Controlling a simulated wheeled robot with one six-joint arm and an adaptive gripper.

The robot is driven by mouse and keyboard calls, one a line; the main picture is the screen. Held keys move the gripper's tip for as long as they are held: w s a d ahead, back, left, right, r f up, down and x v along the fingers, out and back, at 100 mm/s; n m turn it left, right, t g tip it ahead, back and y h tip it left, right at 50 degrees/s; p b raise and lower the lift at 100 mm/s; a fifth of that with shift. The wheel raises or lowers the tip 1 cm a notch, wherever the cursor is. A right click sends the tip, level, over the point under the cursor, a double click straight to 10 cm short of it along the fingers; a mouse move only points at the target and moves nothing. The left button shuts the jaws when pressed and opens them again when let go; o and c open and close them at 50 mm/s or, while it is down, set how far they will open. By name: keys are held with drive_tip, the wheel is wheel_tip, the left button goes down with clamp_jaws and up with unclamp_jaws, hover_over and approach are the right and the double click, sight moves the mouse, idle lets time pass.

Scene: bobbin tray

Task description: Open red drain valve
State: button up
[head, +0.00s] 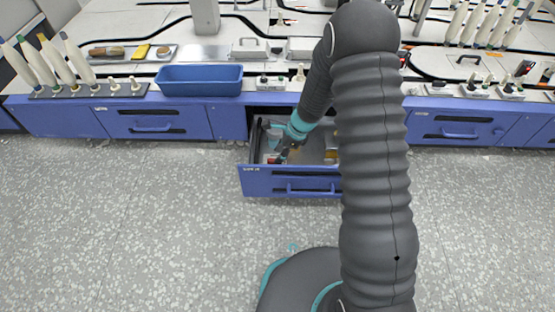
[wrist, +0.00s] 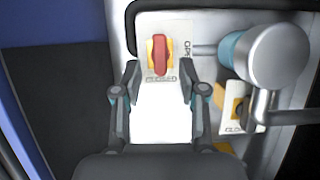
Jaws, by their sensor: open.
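In the wrist view, the red valve handle (wrist: 160,55) sits on a yellow mount on a light plate with printed labels. The handle points up and down in the picture, towards the label below it, which seems to read CLOSED; the label at its right begins OP. My gripper (wrist: 158,88) is open, its two fingers apart below the handle, with no contact visible. In the head view, my gripper (head: 282,153) reaches down into an open blue drawer (head: 262,184). A small red spot (head: 272,160) shows beside it there, possibly the handle.
A rounded metal fitting (wrist: 275,58) with a pipe stands right of the handle. A second label plate with a dark knob (wrist: 238,108) lies below it. Grey floor in front is clear.

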drive_tip(key=shift+x, duration=1.5)
